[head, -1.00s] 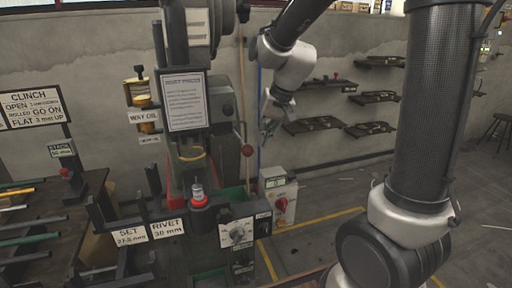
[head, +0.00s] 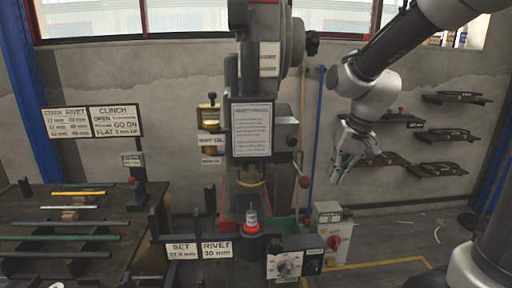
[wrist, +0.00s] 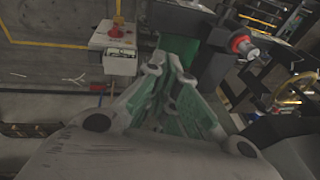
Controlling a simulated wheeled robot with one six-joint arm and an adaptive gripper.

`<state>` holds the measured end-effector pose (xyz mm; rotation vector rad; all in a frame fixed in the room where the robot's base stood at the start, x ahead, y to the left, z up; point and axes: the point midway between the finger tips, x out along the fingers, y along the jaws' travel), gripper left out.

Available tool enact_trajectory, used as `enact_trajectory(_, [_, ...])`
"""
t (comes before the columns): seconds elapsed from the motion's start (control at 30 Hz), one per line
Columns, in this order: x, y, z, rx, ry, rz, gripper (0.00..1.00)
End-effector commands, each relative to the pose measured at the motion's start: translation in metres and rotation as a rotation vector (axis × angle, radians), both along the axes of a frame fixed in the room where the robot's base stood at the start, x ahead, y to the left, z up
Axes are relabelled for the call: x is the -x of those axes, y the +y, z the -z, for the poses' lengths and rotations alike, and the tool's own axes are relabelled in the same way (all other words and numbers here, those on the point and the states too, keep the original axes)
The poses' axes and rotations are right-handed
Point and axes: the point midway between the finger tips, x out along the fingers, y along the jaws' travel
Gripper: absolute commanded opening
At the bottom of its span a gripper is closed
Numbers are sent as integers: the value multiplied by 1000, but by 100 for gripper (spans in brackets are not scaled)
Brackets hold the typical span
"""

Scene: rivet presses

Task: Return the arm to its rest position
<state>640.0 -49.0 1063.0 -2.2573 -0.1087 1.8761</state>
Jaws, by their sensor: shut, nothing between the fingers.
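My arm reaches in from the upper right in the head view. My gripper (head: 338,178) hangs in the air to the right of the rivet press (head: 252,130), pointing down, its fingers shut and empty. In the wrist view my gripper's green-padded fingers (wrist: 185,82) come together at the far end with nothing between them. The control box with a red knob (head: 333,242) stands below my gripper, and it also shows in the wrist view (wrist: 119,63). No contact shows between my gripper and anything.
A bench (head: 95,215) with bars stands at left, below signs (head: 92,122). Wall shelves (head: 445,135) with dark parts are at right, behind my arm. The press carries a red-collared post (head: 251,228) and a dial panel (head: 285,265). Floor at right looks mostly clear.

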Motion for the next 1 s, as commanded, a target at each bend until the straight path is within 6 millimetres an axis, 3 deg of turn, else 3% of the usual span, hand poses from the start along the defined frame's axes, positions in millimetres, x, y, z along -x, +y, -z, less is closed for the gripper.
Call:
enact_trajectory(0.2, [90, -48, -19, 115, 12, -116, 0])
enact_trajectory(0.4, [157, -85, -36, 192, -66, -115, 0])
enact_trajectory(0.6, [179, -97, -52, 209, -168, -67, 0])
enact_trajectory(1.0, [180, -99, -57, 209, -189, -51, 0])
